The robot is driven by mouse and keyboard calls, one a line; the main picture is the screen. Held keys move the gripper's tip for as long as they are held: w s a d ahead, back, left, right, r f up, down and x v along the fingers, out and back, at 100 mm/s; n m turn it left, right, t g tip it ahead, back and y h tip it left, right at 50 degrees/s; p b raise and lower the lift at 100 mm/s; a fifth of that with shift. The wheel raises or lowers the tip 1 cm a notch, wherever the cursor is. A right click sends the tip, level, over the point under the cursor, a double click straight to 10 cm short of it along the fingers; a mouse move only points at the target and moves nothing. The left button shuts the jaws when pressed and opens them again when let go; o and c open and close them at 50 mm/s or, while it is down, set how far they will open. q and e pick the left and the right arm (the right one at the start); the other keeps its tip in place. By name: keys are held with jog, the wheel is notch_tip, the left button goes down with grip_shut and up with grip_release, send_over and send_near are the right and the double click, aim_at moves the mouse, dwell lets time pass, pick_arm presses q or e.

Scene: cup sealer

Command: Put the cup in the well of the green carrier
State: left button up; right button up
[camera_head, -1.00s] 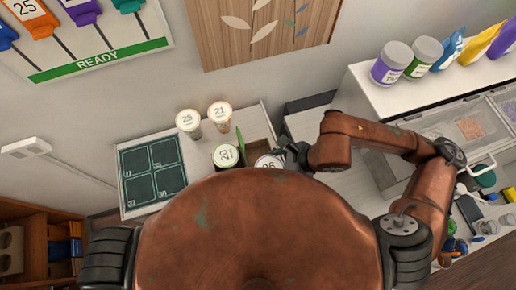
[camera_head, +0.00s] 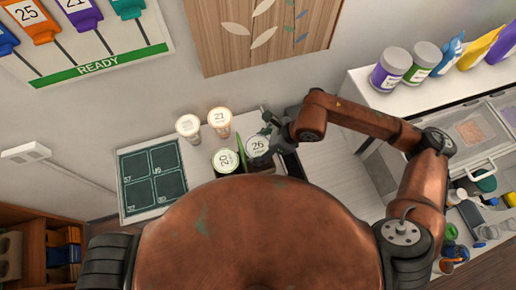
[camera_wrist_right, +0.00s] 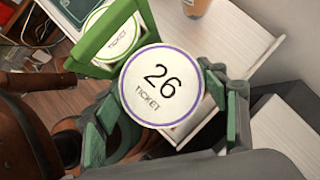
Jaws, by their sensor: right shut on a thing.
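The cup (camera_head: 257,146), with a white lid marked 26, is held by my right gripper (camera_head: 263,141). In the right wrist view, the lid of the cup (camera_wrist_right: 161,85) has a purple rim, and green-padded fingers close on its two sides. The green carrier (camera_head: 240,146) stands just left of the cup. It shows as a green frame in the right wrist view (camera_wrist_right: 90,48), around another lidded cup. In the head view that cup (camera_head: 226,160) reads 20. The carrier's free well is not clearly visible. My left gripper is out of view.
Two lidded cups (camera_head: 188,127) (camera_head: 219,121) stand behind the carrier. A dark green mat with several marked squares (camera_head: 153,174) lies on the left of the white counter. A white shelf with jars (camera_head: 391,68) and trays stands to the right.

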notch_tip(320, 180, down, 3)
jog(key=shift+w+a+f+p, duration=0.1)
jog(key=shift+w+f+p, duration=0.1)
jog(key=shift+p, duration=0.65)
jog(key=shift+f, duration=0.3)
jog(key=o, duration=2.1)
jog(key=b+v, duration=0.2)
jog(key=v, duration=1)
